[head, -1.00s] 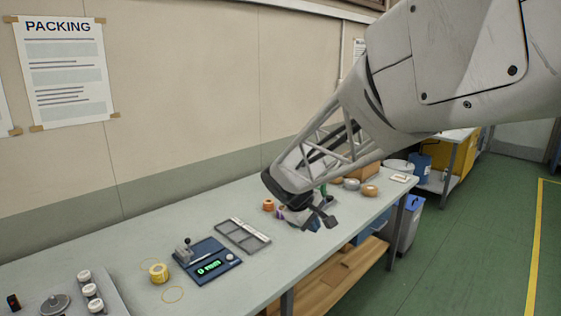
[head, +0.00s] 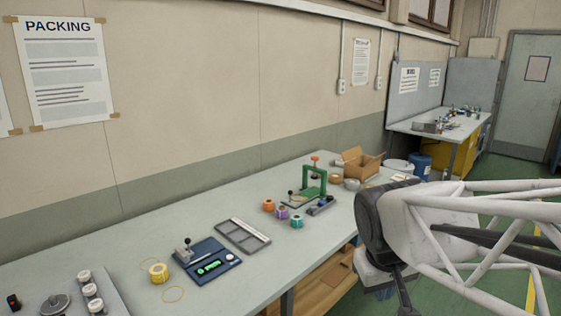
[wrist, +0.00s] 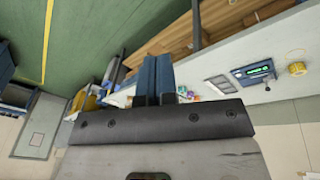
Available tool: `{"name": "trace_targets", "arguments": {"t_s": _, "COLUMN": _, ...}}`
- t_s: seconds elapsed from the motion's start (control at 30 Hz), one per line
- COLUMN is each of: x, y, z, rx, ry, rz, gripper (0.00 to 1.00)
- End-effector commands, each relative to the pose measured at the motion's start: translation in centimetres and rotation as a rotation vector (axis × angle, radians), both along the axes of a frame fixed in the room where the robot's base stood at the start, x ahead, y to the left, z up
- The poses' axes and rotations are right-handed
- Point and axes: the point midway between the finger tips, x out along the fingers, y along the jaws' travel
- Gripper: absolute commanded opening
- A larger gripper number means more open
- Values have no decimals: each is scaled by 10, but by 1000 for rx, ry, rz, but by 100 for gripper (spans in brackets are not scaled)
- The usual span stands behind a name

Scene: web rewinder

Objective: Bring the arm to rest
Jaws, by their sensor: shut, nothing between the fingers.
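My gripper (wrist: 157,60) shows in the wrist view as two blue fingers lying side by side, shut with nothing between them. In the head view the end of my arm is at the lower right, in front of the workbench's (head: 322,243) front edge. A dark part of my gripper (head: 404,292) hangs there, cut off by the bottom of the picture; the fingertips cannot be made out in that view. My gripper appears clear of everything on the bench.
On the bench are a green-framed device (head: 323,178), an orange roll (head: 268,205), a purple roll (head: 283,212), a teal roll (head: 297,221), a cardboard box (head: 362,163), a grey tray (head: 243,236), a blue display unit (head: 207,261) and a yellow roll (head: 158,273). Green floor (wrist: 100,25) lies beside the bench.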

Motion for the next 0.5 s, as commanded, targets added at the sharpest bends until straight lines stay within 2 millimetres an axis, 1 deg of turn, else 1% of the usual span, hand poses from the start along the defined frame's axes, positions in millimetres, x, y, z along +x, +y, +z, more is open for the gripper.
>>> {"name": "trace_targets", "arguments": {"t_s": 0.03, "x": -14, "y": -3, "z": -1, "rx": 20, "ry": -8, "rz": -29, "gripper": 0}}
{"name": "trace_targets", "arguments": {"t_s": 0.2, "x": -50, "y": -6, "z": -7, "rx": 85, "ry": -23, "rz": -107, "gripper": 0}}
{"name": "trace_targets", "arguments": {"t_s": 0.33, "x": -68, "y": -6, "z": -11, "rx": 119, "ry": -32, "rz": -148, "gripper": 0}}
{"name": "trace_targets", "arguments": {"t_s": 0.5, "x": -79, "y": -6, "z": -15, "rx": 141, "ry": -36, "rz": -174, "gripper": 0}}
